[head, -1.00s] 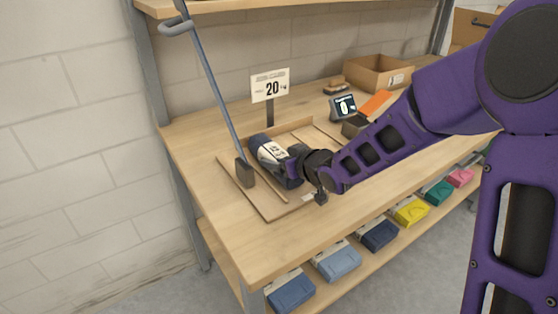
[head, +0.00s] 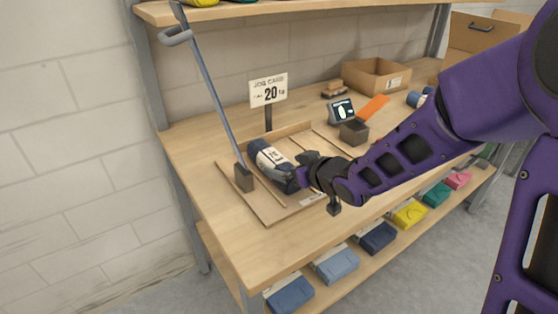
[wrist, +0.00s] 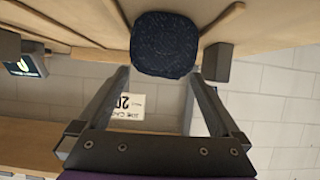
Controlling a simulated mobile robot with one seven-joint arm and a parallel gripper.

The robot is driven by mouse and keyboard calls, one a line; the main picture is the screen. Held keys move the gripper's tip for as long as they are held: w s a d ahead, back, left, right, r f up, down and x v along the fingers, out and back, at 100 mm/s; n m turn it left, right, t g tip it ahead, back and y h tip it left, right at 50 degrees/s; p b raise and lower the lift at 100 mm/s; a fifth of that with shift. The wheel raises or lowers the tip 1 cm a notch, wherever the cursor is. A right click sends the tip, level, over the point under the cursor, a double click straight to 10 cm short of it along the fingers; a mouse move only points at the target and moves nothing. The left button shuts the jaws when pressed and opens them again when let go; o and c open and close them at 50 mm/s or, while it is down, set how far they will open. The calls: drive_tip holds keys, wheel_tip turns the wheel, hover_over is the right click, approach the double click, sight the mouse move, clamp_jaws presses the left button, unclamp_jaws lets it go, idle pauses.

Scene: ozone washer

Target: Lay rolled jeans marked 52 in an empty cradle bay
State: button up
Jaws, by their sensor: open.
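A dark blue rolled pair of jeans with a pale label band (head: 268,158) lies in the left part of the wooden cradle (head: 262,213), between thin rails. The number on the band is too small to read surely now. In the wrist view the round dark end of the roll (wrist: 165,45) shows just beyond the fingertips. My gripper (head: 303,175) is at the near right end of the roll. In the wrist view its two fingers (wrist: 160,75) are spread apart with nothing held between them. The cradle bay right of the roll (head: 312,147) looks empty.
A grey-blue pole with a hooked top (head: 212,95) stands at the cradle's left on a dark block. Behind stand a job card sign (head: 268,90) reading 20, a small display (head: 341,109), a dark box (head: 354,131) and a cardboard box (head: 375,76). Folded cloths lie on the lower shelf.

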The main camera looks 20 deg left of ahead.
drive_tip(key=p+v, duration=0.1)
drive_tip(key=v, duration=0.5)
drive_tip(key=shift+d+r+p, duration=0.15)
drive_tip(key=shift+p, duration=0.2)
drive_tip(key=shift+s+d, duration=0.3)
drive_tip(key=shift+s, duration=0.05)
